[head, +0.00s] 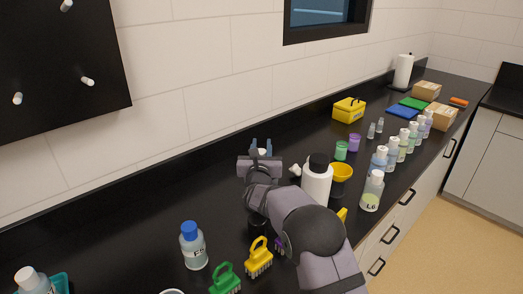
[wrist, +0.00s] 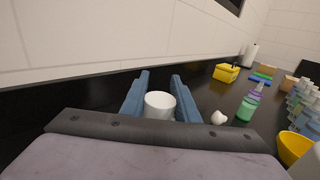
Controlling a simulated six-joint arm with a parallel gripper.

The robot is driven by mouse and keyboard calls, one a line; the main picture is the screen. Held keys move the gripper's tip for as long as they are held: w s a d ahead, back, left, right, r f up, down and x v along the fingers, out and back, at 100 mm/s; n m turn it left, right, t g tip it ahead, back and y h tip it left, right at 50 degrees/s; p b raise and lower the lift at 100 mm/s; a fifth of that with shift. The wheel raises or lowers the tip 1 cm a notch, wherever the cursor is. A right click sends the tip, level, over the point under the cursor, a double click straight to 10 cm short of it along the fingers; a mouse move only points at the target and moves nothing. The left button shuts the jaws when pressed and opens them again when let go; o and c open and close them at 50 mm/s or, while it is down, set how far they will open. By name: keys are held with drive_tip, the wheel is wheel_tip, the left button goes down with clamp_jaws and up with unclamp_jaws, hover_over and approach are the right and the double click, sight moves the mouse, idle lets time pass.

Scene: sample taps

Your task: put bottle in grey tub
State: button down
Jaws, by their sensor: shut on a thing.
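My gripper (head: 261,146) reaches toward the wall side of the black bench. Its two blue fingers are closed on a white-topped bottle, whose round white top (wrist: 160,101) shows between them in the wrist view. The bottle's body is hidden by the fingers and my wrist. In the head view only a bit of the white top shows between the fingers. I cannot make out a grey tub in either view.
A large white bottle with a black cap (head: 317,180) stands right of my arm, near a yellow bowl (head: 341,171). A blue-capped bottle (head: 193,248) and green (head: 225,280) and yellow (head: 259,259) brushes stand nearer. Several labelled bottles line the bench's right side.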

drive_tip(key=shift+f, duration=1.05)
drive_tip(key=c, duration=1.4)
unclamp_jaws()
drive_tip(key=shift+o, duration=0.2)
drive_tip(key=shift+r, duration=0.1)
